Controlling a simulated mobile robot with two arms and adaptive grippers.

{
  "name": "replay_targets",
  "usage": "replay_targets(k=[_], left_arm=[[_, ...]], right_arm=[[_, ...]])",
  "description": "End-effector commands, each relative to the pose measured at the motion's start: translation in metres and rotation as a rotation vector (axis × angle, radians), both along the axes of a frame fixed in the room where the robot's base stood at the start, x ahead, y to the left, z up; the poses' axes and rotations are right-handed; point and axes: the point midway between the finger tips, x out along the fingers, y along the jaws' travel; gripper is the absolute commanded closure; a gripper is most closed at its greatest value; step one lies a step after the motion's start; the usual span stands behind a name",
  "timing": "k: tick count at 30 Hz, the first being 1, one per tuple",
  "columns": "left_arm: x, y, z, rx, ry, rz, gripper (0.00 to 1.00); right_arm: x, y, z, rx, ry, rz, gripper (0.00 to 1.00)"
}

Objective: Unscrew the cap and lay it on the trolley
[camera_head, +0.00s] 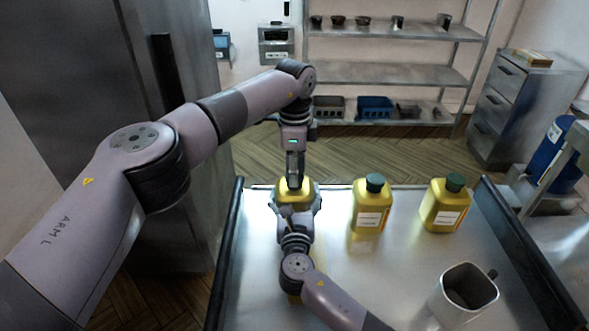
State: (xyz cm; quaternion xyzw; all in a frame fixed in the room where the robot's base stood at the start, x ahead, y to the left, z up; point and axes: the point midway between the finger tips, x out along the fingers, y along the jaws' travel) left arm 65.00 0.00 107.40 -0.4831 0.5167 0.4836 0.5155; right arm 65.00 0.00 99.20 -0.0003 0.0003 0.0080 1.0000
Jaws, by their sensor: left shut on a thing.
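A yellow bottle (294,187) stands upright on the metal trolley (345,285), left of two others. My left gripper (294,183) points straight down at its top and is shut on its cap. The fingers hide the cap, so I cannot tell whether it is still seated on the neck. My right gripper (295,205) reaches in from the front, with its fingers on either side of the bottle's body, and looks shut on it. The bottle's lower front is hidden by my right arm.
Two yellow bottles with dark green caps, the middle one (370,208) and the right one (444,206), stand on the trolley. A metal jug (464,294) is at front right. The trolley has dark side rails (525,245). Bare metal lies between the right arm and the jug.

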Motion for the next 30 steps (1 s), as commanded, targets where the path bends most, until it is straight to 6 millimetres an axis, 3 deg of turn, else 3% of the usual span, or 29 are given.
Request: replay_targets(k=[3, 30], left_arm=[[0.0017, 0.0012, 0.0007, 0.001, -0.005, 0.077, 0.98], [0.0019, 0.0012, 0.0097, 0.001, -0.006, 0.072, 0.98]], right_arm=[[-0.0004, 0.0004, 0.0004, 0.0, -0.001, 0.0, 1.0], [-0.0003, 0.0002, 0.0001, 0.0, 0.0, 0.0, 1.0]])
